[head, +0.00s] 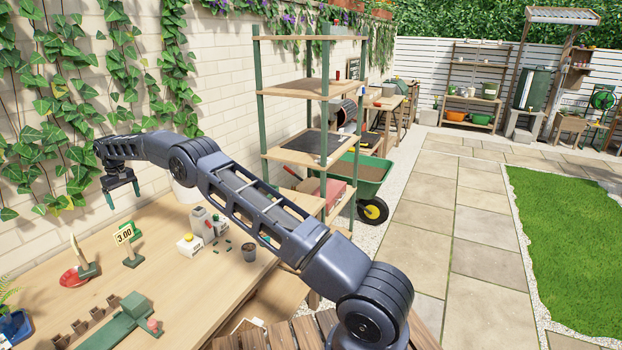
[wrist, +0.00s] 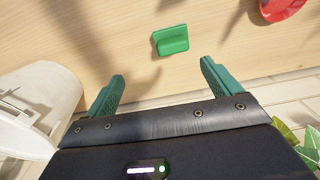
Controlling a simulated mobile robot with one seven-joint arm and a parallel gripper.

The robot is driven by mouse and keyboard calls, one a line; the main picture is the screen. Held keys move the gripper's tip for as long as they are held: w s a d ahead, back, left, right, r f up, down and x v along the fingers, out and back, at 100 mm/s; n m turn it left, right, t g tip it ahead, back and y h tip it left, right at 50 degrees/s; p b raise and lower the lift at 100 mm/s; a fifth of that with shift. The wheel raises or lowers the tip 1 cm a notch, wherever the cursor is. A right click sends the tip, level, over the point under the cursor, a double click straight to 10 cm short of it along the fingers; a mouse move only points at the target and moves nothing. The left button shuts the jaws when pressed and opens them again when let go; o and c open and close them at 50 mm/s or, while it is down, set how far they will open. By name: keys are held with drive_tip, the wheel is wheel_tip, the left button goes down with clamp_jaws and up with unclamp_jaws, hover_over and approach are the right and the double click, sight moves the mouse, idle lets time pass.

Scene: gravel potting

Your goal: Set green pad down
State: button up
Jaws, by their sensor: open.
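The green pad (wrist: 171,40) lies flat on the wooden table in the wrist view, a little beyond my fingertips and roughly centred between them. In the head view, a green patch (head: 137,231) partly behind the price sign looks like the same pad. My gripper (wrist: 163,72) is open, with nothing between its teal fingers. In the head view my gripper (head: 123,197) hangs fingers down above the back of the table near the wall. The pad is apart from both fingers.
A white pot (wrist: 38,110) stands close to the left finger in the wrist view. A red saucer (wrist: 283,8) lies at the upper right.

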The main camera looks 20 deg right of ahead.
drive_tip(key=w+d+r+m, duration=0.1)
drive_tip(key=d+r, duration=0.9)
drive_tip(key=r, duration=0.2)
drive_tip(key=s+d+r+m+t, duration=0.1)
drive_tip(key=s+d+r, duration=0.3)
drive_tip(key=d+r, duration=0.45)
drive_tip(key=s+d+r+m, duration=0.1)
drive_tip(key=s+d+r, duration=0.35)
drive_tip(key=d, duration=0.75)
drive_tip(key=s+d+r+m+t, duration=0.1)
drive_tip(key=s+d+r, duration=0.2)
drive_tip(key=d+r, duration=0.55)
drive_tip(key=s+d+m+t, duration=0.1)
drive_tip(key=s+d+m, duration=0.1)
drive_tip(key=s+d, duration=1.65)
drive_tip(key=s+d+f+m, duration=0.1)
drive_tip(key=s+d+f, duration=0.2)
drive_tip(key=s, duration=0.4)
drive_tip(key=s+d+f+m+t, duration=0.1)
drive_tip(key=s+f, duration=0.3)
drive_tip(key=s, duration=0.4)
drive_tip(key=s+d+f, duration=0.3)
drive_tip(key=s+d, duration=0.1)
drive_tip(key=s, duration=0.3)
drive_tip(key=shift+s+d+f+m, duration=0.3)
drive_tip(key=shift+s+f+m, duration=0.1)
